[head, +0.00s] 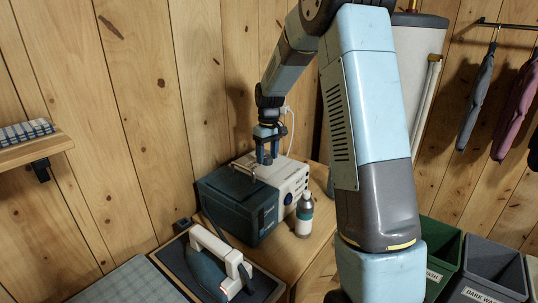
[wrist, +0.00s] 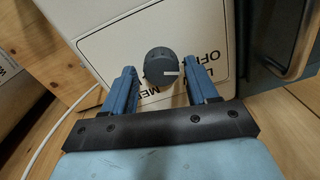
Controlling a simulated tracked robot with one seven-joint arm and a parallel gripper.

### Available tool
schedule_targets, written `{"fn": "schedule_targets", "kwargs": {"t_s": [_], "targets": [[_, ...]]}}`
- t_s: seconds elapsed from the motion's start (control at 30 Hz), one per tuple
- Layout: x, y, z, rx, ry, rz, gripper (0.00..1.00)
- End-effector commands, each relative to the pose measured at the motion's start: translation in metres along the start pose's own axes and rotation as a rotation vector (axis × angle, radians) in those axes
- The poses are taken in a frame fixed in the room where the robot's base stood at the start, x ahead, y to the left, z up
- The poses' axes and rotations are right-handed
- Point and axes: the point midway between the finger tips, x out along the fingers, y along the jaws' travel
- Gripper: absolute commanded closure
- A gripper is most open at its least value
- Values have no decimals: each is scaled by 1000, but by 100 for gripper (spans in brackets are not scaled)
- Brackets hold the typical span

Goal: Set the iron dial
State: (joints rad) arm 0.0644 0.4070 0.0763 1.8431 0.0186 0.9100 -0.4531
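The dial (wrist: 160,64) is a round dark grey knob with a short white mark, on a white panel (wrist: 110,42) with printed words. "OFF" and part of "ME" can be read beside it; a finger hides some of the lettering. The white mark lies toward the right of the picture, on the lettering side. My gripper (wrist: 163,82) is open, with one blue finger on each side of the dial and a visible gap to each. In the head view my gripper (head: 267,158) points down over the white and dark teal unit (head: 240,222). The dial under it cannot be made out there.
An iron (head: 208,262) rests on a dark pad left of the unit. A small bottle (head: 304,216) stands close to the unit's right side. A white cord (head: 291,130) hangs by the wall behind. Green (head: 443,250) and grey bins stand at the right.

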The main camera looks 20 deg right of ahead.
Motion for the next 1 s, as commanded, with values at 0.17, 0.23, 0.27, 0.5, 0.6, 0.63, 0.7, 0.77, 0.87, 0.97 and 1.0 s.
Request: {"fn": "schedule_targets", "kwargs": {"t_s": [0.17, 0.23, 0.27, 0.5, 0.6, 0.63, 0.7, 0.77, 0.87, 0.97, 1.0], "targets": [[1, -1, 0, 0, -2, -1, 33], [1, -1, 0, 0, -2, -2, 33], [1, -1, 1, 0, -2, -2, 33], [-14, 0, 0, 0, 0, 0, 33], [-31, 0, 0, 0, 1, 0, 33], [-36, 0, 0, 0, 0, 0, 33], [-51, 0, -1, 0, 2, 0, 33], [-63, 0, -1, 0, 1, 0, 33], [-82, 0, -1, 0, 0, 0, 33], [-101, 0, -2, 0, 0, 0, 33], [-107, 0, -2, 0, 0, 0, 33]]}}
